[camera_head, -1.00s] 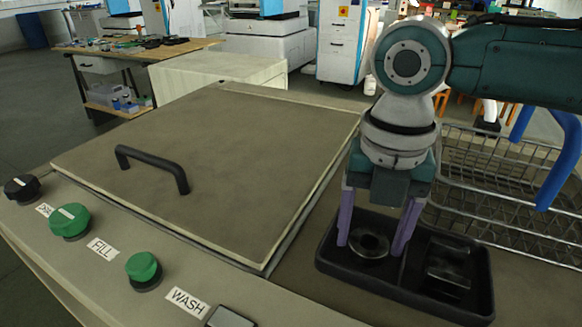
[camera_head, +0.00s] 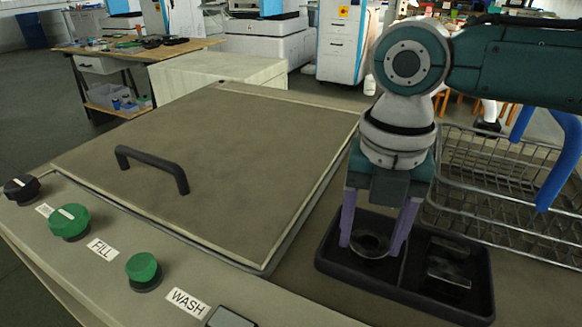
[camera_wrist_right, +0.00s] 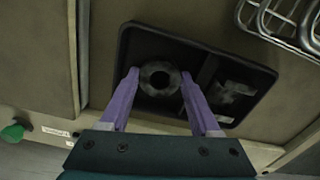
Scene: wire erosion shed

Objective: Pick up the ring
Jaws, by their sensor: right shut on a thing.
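The ring (camera_head: 368,251) is a dark metal round piece with a hole. It sits in the left compartment of a black tray (camera_head: 333,262). In the right wrist view the ring (camera_wrist_right: 160,93) shows from above, between two purple fingers. My right gripper (camera_head: 370,247) points down into the tray and is shut on the ring, one finger on each side. It also shows in the right wrist view (camera_wrist_right: 160,75). The fingers partly hide the ring in the head view. My left gripper is not in view.
A dark metal block (camera_head: 449,266) lies in the tray's right compartment. A wire basket (camera_head: 490,190) with blue handles stands behind the tray. Left of the tray is a large flat lid (camera_head: 240,165) with a black handle (camera_head: 152,166). Green knobs (camera_head: 143,268) line the front panel.

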